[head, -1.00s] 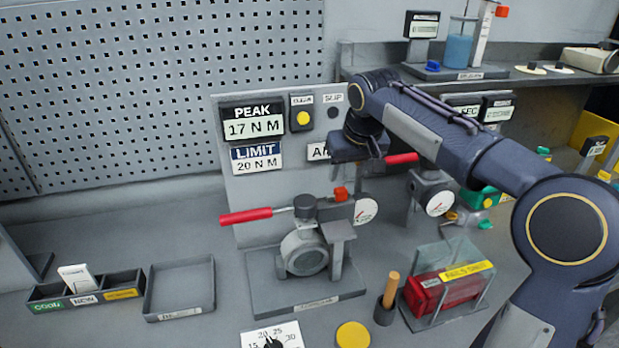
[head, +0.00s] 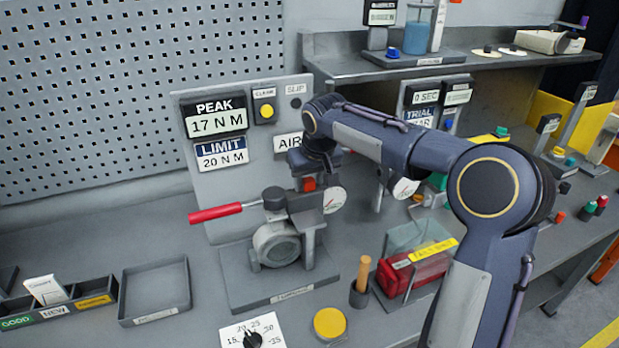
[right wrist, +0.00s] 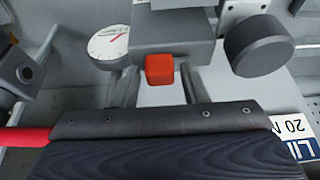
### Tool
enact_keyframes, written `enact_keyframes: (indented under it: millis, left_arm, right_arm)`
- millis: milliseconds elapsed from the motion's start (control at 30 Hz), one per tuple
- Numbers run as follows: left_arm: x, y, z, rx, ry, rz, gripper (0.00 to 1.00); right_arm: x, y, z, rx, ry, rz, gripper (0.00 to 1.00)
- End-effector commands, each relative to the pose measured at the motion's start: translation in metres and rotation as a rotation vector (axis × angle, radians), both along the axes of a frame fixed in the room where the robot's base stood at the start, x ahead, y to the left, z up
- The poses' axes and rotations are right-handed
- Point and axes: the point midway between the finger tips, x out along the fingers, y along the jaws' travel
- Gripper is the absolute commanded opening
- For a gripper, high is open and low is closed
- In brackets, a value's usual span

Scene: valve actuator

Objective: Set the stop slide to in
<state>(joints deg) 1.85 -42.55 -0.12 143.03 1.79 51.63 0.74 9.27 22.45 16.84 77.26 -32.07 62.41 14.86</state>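A small orange-red block (head: 309,184), which looks like the stop slide's knob, sits at the top of the grey valve fixture (head: 279,243), beside a round white gauge (head: 334,200). My right gripper (head: 314,166) is just above and behind the block in the head view. In the right wrist view the block (right wrist: 159,69) shows clear of the gripper's dark edge (right wrist: 160,122), with a gap between them. The fingers' opening cannot be made out. No slide label can be read. My left gripper is not in view.
A red-handled lever (head: 216,212) sticks out left from the fixture. The panel (head: 187,147) with PEAK and LIMIT displays stands close behind. A wooden-handled tool (head: 361,273) and a red box in a clear-sided holder (head: 417,265) stand at right. An empty tray (head: 187,291) lies left.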

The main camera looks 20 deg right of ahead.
Motion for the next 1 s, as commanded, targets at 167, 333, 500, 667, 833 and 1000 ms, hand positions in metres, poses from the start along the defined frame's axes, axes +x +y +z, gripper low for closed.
enact_keyframes:
  millis: [167,333,500,667,833,1000]
  left_arm:
    - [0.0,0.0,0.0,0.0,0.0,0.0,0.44]
    - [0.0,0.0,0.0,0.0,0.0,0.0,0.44]
    - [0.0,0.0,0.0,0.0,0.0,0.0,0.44]
    - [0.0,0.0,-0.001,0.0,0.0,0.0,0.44]
    - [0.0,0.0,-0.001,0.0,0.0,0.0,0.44]
    - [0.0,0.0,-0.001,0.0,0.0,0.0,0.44]
  right_arm:
    - [0.0,0.0,0.0,0.0,0.0,0.0,0.16]
    - [0.0,0.0,0.0,0.0,0.0,0.0,0.0]
    - [0.0,0.004,0.0,0.0,0.0,0.002,0.0]
    - [0.002,0.024,0.0,0.0,-0.001,0.005,0.0]
    - [0.002,0.027,0.001,0.001,0.0,0.001,0.0]
    - [0.002,0.026,0.001,0.0,-0.001,0.001,0.35]
